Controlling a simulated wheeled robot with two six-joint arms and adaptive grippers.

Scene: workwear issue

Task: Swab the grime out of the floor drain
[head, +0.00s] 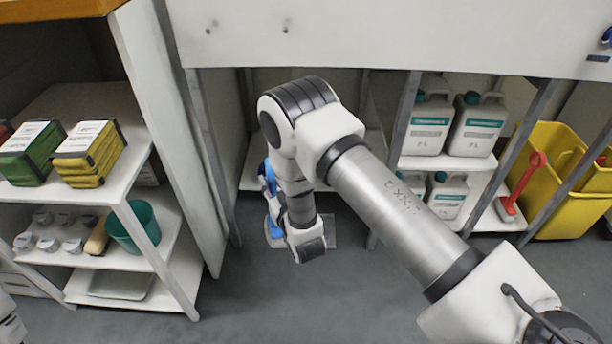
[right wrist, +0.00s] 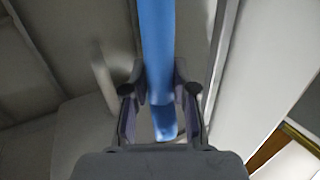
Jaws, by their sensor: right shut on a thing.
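My right gripper (right wrist: 160,92) is shut on a long blue handle (right wrist: 158,35), which runs between its two fingers in the right wrist view. In the head view the blue tool (head: 267,178) shows beside my right wrist, low under the bench, with a blue and white lower part (head: 273,229) close to the floor. A small pale grey plate (head: 329,231), perhaps the floor drain, shows just right of my wrist. My wrist hides much of this spot, so grime and any contact with the tool cannot be made out. My left gripper is out of view.
A shelf unit (head: 130,186) on the left holds sponge packs, a teal cup (head: 134,227) and small jars. White jugs (head: 476,126) stand on shelves under the bench (head: 390,40). A yellow bucket (head: 562,205) and red brush (head: 510,204) are at right. Bench legs flank my arm; the front floor is clear.

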